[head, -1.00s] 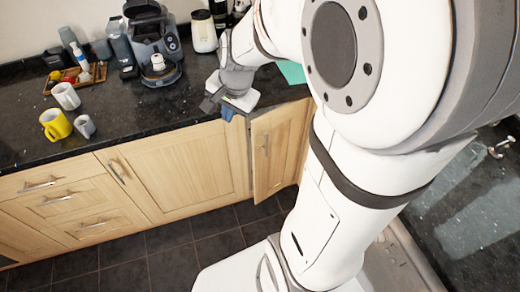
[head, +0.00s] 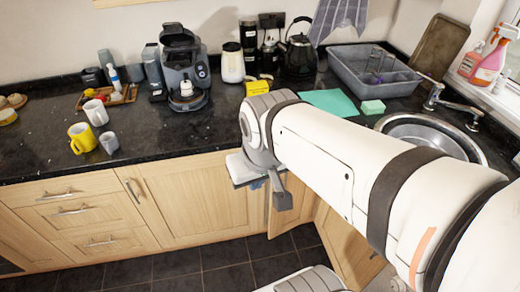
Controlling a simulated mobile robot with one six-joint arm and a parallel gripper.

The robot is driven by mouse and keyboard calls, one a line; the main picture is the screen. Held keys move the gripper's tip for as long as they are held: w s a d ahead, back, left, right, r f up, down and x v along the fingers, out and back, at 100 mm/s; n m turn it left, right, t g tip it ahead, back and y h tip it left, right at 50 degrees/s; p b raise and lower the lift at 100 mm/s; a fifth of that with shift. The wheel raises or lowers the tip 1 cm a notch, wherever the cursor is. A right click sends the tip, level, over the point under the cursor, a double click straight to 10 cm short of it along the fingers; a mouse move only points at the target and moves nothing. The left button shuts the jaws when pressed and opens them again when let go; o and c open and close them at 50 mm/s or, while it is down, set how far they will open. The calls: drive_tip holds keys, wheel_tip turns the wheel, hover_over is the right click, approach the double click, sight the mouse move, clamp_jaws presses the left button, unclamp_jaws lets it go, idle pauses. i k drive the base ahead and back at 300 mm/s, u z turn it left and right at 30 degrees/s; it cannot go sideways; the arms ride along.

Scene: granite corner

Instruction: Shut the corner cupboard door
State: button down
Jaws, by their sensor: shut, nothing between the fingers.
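The corner cupboard door (head: 296,208) is a light wood panel in the inner corner below the black worktop. My gripper (head: 281,198) is in front of its left part and hides its handle and upper left edge. A dark line shows along the door's left side beneath my gripper, but I cannot tell how far the door stands open. My gripper is shut and empty, with its dark fingers pointing down just below the worktop edge. I cannot tell whether it touches the door.
A wooden cupboard (head: 195,200) and drawers (head: 75,215) are on the left. Another wooden front (head: 345,245) is on the right, partly behind my arm. On the worktop are a coffee machine (head: 185,75), a yellow mug (head: 82,138) and a sink (head: 435,132). Dark tiled floor (head: 225,283) lies in front.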

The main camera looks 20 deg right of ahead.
sight(304, 198)
drive_tip(key=u, duration=0.05)
drive_tip(key=k, duration=1.95)
drive_tip(key=z, duration=0.35)
drive_tip(key=i, duration=1.65)
drive_tip(key=z, duration=0.05)
